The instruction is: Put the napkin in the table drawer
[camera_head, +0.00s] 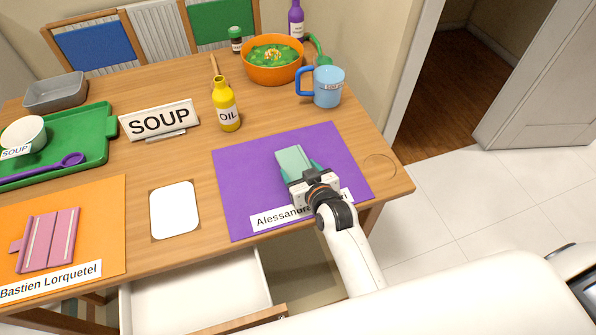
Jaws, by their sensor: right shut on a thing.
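My right gripper (309,180) is over the purple placemat (246,178). It is shut on a folded teal-green napkin (292,159), which shows beyond the fingers. I cannot tell whether the napkin touches the mat. The table drawer (195,294) is pulled out below the table's front edge, to the left of my right arm, and its visible inside is white and empty. My left gripper is not in view.
A white card (174,210) lies between the placemats. A SOUP sign (160,120), yellow oil bottle (226,106), blue mug (329,87) and orange bowl (272,66) stand farther back. A green tray (95,130) with a white bowl and purple spoon is at the left.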

